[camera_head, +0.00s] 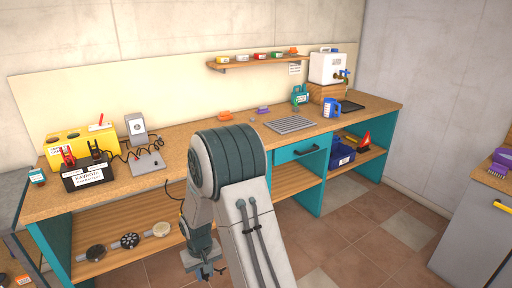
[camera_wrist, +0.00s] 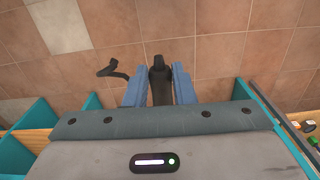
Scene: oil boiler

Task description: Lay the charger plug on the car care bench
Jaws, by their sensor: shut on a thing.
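My gripper (camera_wrist: 159,88) is shut on a black plug-like piece, the charger plug (camera_wrist: 158,72), held between its two blue fingers. A short curved black cable (camera_wrist: 113,71) shows to the left of the fingers. In the head view my gripper (camera_head: 205,272) hangs low in front of the long workbench (camera_head: 190,142), below its top, over the tiled floor. The plug is small and dark there. A second bench (camera_head: 478,205) stands at the right edge, with a purple brush (camera_head: 501,163) on it. No visible label tells which is the car care bench.
The workbench holds a yellow case (camera_head: 75,142), a black battery (camera_head: 88,176), a grey tray (camera_head: 290,124) and a white canister (camera_head: 327,67). Its lower shelf (camera_head: 295,178) and blue-green side panels lie close to my arm. Open floor (camera_head: 385,245) lies between the benches.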

